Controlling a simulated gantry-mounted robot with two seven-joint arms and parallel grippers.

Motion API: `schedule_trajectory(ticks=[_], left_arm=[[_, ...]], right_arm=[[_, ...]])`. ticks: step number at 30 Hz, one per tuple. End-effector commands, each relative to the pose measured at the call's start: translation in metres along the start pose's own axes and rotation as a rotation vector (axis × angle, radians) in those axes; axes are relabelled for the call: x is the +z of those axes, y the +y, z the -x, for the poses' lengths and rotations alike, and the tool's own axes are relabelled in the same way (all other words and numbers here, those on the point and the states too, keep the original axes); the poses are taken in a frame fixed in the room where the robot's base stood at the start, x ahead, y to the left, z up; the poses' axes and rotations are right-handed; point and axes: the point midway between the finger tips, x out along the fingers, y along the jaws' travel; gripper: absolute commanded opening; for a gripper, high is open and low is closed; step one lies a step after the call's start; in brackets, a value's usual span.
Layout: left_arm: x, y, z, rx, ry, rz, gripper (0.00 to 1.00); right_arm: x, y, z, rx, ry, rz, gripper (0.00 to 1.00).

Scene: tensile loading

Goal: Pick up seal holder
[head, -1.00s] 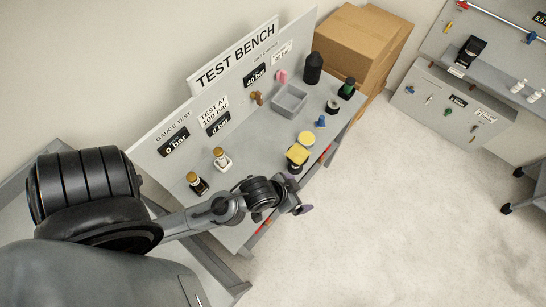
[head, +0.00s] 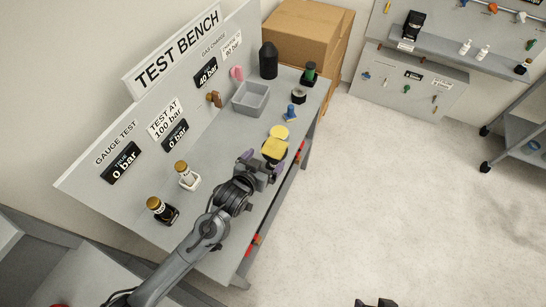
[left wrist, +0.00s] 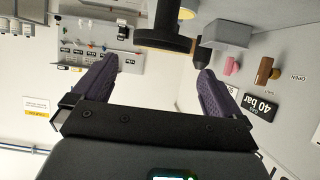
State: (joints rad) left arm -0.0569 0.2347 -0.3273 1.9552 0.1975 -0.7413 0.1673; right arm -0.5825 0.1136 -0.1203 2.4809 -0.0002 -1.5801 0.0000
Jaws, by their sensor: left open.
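I take the yellow-topped black piece (head: 274,150) near the bench's front edge to be the seal holder; no label confirms it. My left gripper (head: 262,163) is open just short of it, with its purple fingers spread. In the left wrist view the open gripper (left wrist: 158,68) has a dark round disc with a stem (left wrist: 165,40) ahead, between the fingertips and apart from them. This is probably the same piece seen from the side. A dark part at the bottom edge of the head view may belong to my right gripper; its jaws cannot be made out.
On the test bench (head: 215,220), a flat yellow disc (head: 279,132), a blue piece (head: 291,113) and a grey tray (head: 251,98) lie beyond the yellow-topped piece. Two brown-capped bottles stand left of my arm.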

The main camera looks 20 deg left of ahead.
Motion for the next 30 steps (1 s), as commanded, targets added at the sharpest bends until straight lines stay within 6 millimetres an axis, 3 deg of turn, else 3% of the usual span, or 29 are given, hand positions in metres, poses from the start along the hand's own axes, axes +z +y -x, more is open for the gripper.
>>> schedule_trajectory(ticks=[4,11,21,30], left_arm=[[0.000,0.000,-0.017,-0.001,0.000,-0.001,1.00],[0.000,0.000,-0.029,0.000,0.000,-0.001,1.00],[0.002,-0.002,-0.068,-0.001,-0.001,-0.001,1.00],[0.003,-0.002,-0.076,0.000,-0.001,-0.001,1.00]], right_arm=[[0.000,0.000,0.000,0.000,0.001,0.000,0.66],[-0.001,0.001,0.001,0.002,0.001,0.002,0.66],[-0.001,0.003,0.002,0.009,0.001,0.011,0.66],[-0.001,0.003,0.002,0.008,0.000,0.009,0.66]])
